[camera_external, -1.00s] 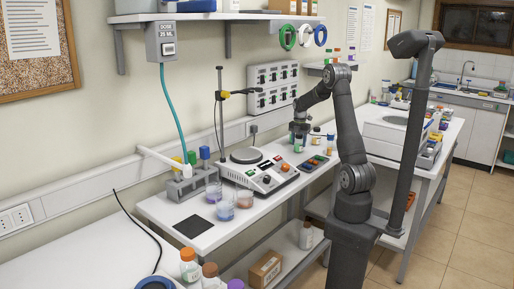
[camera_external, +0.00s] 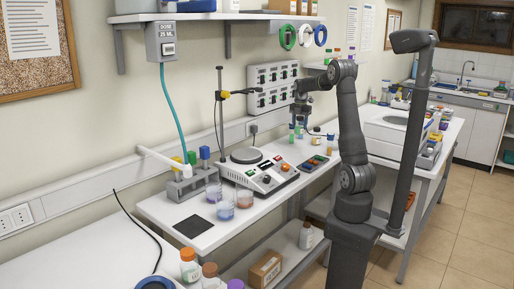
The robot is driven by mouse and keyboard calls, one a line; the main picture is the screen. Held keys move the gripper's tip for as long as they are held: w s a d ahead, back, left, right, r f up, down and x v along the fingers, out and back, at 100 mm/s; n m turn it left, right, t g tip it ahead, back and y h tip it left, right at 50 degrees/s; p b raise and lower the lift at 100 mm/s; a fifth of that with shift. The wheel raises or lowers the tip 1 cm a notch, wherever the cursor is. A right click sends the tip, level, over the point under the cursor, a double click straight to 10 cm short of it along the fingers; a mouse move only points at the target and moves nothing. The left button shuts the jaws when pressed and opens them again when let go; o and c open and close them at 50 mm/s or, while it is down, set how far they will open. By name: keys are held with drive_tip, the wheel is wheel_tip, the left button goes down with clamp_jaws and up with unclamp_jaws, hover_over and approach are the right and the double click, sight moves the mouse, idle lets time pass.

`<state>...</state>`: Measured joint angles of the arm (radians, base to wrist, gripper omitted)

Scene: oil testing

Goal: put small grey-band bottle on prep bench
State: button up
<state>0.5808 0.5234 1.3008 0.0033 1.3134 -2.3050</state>
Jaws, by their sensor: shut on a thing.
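My gripper (camera_external: 301,116) hangs above the back of the middle bench, pointing down. It is shut on a small bottle (camera_external: 300,131), which hangs just below the fingers. The bottle looks greenish, but it is too small for me to make out a grey band. Another small bottle (camera_external: 291,134) shows just left of it. I cannot tell how far apart the two are. The middle bench (camera_external: 176,212) has a white top. I cannot tell from this view which surface is the prep bench.
A hotplate stirrer (camera_external: 262,175) and beakers (camera_external: 224,208) stand left of my gripper. A tray of coloured pieces (camera_external: 314,164) and an orange vial (camera_external: 330,146) are near it. The front-left white bench (camera_external: 75,262) has bare room.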

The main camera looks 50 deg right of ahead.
drive_tip(key=m, duration=0.2)
drive_tip(key=s+d+r+m, duration=0.1)
drive_tip(key=m, duration=0.3)
drive_tip(key=shift+s+d+r+m, duration=0.25)
drive_tip(key=shift+m, duration=0.15)
drive_tip(key=s+d+r+m, duration=0.1)
drive_tip(key=s+r+m, duration=0.1)
drive_tip(key=m, duration=0.8)
drive_tip(key=s+d+r+m, duration=0.2)
drive_tip(key=s+m, duration=0.1)
drive_tip(key=m, duration=0.8)
drive_tip(key=shift+d+r, duration=0.2)
drive_tip(key=shift+d, duration=0.1)
drive_tip(key=shift+a, duration=0.1)
drive_tip(key=s+a+f+n, duration=0.2)
drive_tip(key=a+n, duration=0.3)
drive_tip(key=a, duration=0.3)
drive_tip(key=s+a+f+n, duration=0.1)
drive_tip(key=a+f+n, duration=0.2)
drive_tip(key=a+n, duration=0.35)
drive_tip(key=shift+m, duration=0.85)
drive_tip(key=shift+w+a+f, duration=1.3)
drive_tip(key=shift+a+f, duration=0.4)
drive_tip(key=shift+f, duration=0.1)
drive_tip(key=shift+w+a+f, duration=1.25)
drive_tip(key=shift+a+f, duration=0.5)
drive_tip(key=shift+w+a+f, duration=1.3)
drive_tip(key=shift+a+f, duration=0.4)
drive_tip(key=shift+f, duration=0.1)
